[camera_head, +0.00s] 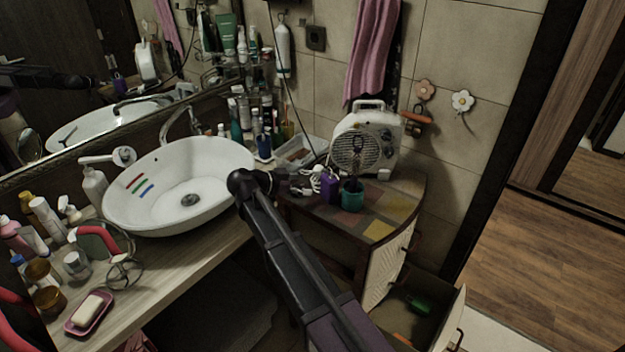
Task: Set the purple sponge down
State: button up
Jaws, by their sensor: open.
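The purple sponge (330,188) stands upright on the patterned top of the small corner cabinet (380,229), just left of a teal cup (352,198). White cable and small dark items lie close to its left side. My arm crosses the middle of the picture, with its dark elbow left of the sponge and apart from it in the picture. I cannot make out my gripper's fingers, and nothing is seen gripping the sponge.
A white fan heater (367,142) stands behind the cup. The white basin (180,186) is on the counter at left, with many bottles around it. A soap dish (89,314) lies at the counter's front. A cabinet drawer (440,325) is open below. Wooden floor (530,250) is free at right.

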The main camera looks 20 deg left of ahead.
jog(key=shift+v, duration=0.95)
notch_tip(320, 180, up, 11)
jog(key=g+y+p, duration=0.9)
jog(key=g+p, duration=0.1)
jog(key=p, duration=1.3)
send_over(329, 178)
jog(key=shift+w+f+b, duration=0.1)
jog(key=shift+f+b, duration=0.05)
jog(key=shift+b, duration=0.15)
jog(key=shift+f, duration=0.1)
notch_tip(329, 178, down, 9)
jog(key=b, duration=0.8)
jog(key=shift+r+b, duration=0.25)
jog(key=shift+b, duration=0.1)
